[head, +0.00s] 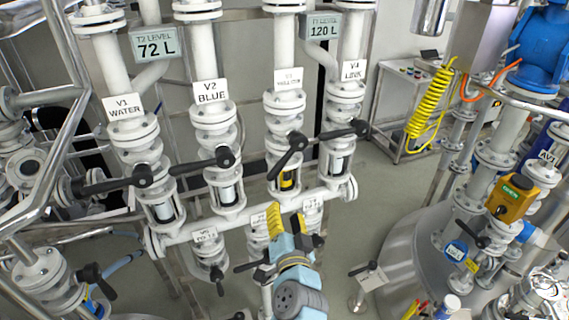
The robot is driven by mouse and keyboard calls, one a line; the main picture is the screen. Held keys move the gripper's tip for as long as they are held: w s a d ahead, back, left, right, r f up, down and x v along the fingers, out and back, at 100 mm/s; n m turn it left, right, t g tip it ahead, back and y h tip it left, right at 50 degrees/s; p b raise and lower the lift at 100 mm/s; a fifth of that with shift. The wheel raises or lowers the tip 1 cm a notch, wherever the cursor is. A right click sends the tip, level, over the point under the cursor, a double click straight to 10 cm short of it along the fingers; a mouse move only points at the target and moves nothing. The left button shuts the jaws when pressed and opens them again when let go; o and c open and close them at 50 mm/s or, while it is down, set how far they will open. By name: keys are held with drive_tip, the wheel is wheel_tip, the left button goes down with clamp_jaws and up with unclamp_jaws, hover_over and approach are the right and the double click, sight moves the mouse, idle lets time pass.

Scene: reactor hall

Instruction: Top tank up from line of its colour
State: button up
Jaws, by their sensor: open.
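Two level displays hang above: T2 LEVEL (156,43) reads 72 L and T1 LEVEL (321,27) reads 120 L. Below are the V1 WATER valve (143,176), V2 BLUE valve (225,157), V3 valve (297,141) with a blurred second word, and V4 LINK valve (360,129). The black levers of V1, V2 and V4 lie near level; V3's slants down to the left. V3's sight glass (288,180) shows yellow; V2's (228,193) looks pale. My gripper (286,214), with yellow fingers, is open and appears empty, in front of the lower manifold, below V3.
A white horizontal manifold pipe (255,213) joins the lines, with lower valves (205,236) under it, partly hidden by my arm. A steel tank (400,255) and a yellow actuator (509,198) stand right. A bench (410,90) is behind; floor between is clear.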

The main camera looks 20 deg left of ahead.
sight(278, 172)
drive_tip(key=shift+p+x, duration=1.05)
drive_tip(key=shift+x, duration=7.4)
clamp_jaws()
